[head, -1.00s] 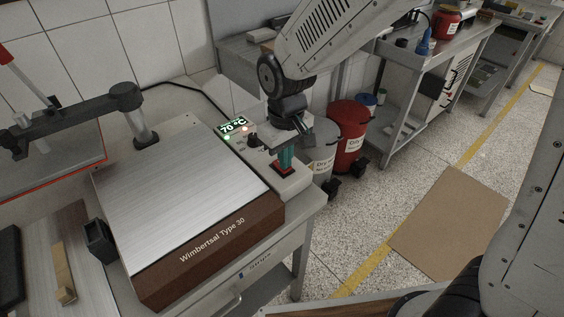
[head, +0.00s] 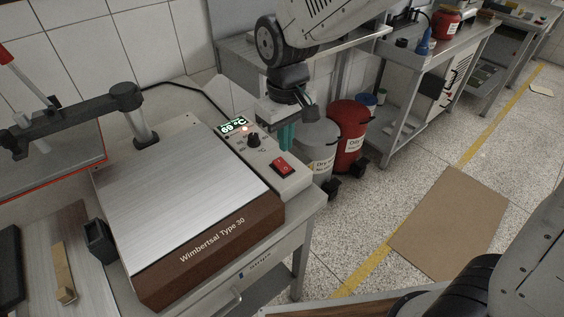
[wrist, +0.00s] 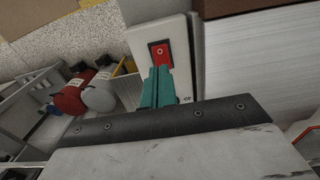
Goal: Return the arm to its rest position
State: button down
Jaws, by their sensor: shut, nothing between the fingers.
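My gripper (head: 287,137) hangs in the air above the right side of the hot plate's control panel, with its teal fingers pointing down. In the wrist view the teal fingers (wrist: 157,86) are together with nothing between them, just below the red switch in the picture. My arm (head: 300,50) reaches in from the top of the head view. The red rocker switch (head: 281,167) is uncovered, and the fingers are apart from it. The display (head: 232,126) reads 69 °C, with a small light lit below it.
The hot plate (head: 190,190) labelled Wimbertsal Type 30 stands on a bench. A press with a black arm (head: 80,115) is at left. Grey (head: 318,155) and red (head: 351,135) bins stand behind the bench. A metal table (head: 400,95) is at back right. Open floor lies at right.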

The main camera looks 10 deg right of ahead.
jog(key=shift+r, duration=0.55)
jog(key=shift+s+d+f, duration=0.1)
jog(key=shift+s+d, duration=0.1)
jog(key=shift+s, duration=0.1)
jog(key=s+d+r+m, duration=0.3)
jog(key=s+d+r, duration=0.1)
jog(key=s+d, duration=0.5)
jog(key=s+d+r+m+t, duration=0.1)
jog(key=s+d+r+m, duration=0.2)
jog(key=s+d, duration=0.7)
jog(key=shift+d+r+m, duration=0.4)
jog(key=shift+d+r, duration=0.4)
jog(key=shift+r, duration=0.1)
